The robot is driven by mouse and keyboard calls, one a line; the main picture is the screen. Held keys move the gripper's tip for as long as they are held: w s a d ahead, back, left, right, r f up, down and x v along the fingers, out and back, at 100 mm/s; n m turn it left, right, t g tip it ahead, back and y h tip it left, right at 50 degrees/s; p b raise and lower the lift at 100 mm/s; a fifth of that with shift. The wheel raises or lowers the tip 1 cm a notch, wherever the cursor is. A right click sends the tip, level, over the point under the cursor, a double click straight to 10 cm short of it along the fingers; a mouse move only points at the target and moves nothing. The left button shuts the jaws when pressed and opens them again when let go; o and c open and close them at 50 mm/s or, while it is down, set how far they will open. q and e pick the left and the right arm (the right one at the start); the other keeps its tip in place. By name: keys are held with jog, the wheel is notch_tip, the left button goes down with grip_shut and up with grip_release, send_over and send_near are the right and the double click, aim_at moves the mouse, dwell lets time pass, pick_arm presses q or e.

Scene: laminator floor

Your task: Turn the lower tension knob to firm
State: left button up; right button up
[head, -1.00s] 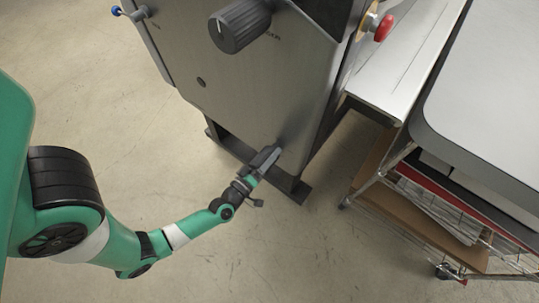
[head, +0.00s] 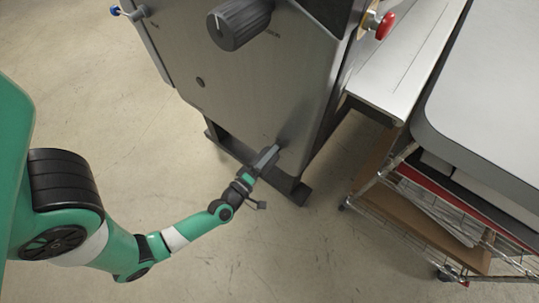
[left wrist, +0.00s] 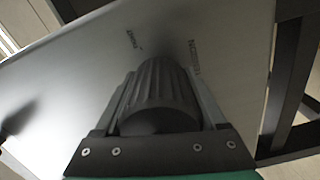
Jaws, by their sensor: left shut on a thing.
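The lower tension knob is a dark, ribbed, round knob (left wrist: 160,88) in the left wrist view. It sits on the grey machine panel (left wrist: 75,75). My left gripper (left wrist: 160,100) is shut on the knob, with one finger on each side of it. In the head view, my left gripper (head: 265,160) reaches the low part of the machine's front panel (head: 250,100), and it hides the knob there. Small dark print stands on the panel above the knob, and I cannot read it surely. The knob's pointer mark does not show. My right gripper is not in view.
A larger dark knob with a white line (head: 240,22) is higher on the panel. A red button (head: 384,25) is at the machine's right side. A wire cart (head: 430,235) with sheets stands at right. The concrete floor (head: 190,255) around my left arm is clear.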

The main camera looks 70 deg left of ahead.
pick_arm(q)
jog(key=o, duration=1.3)
jog(key=shift+p+v, duration=2.15)
jog(key=shift+v, duration=3.65)
jog(key=shift+f, duration=0.1)
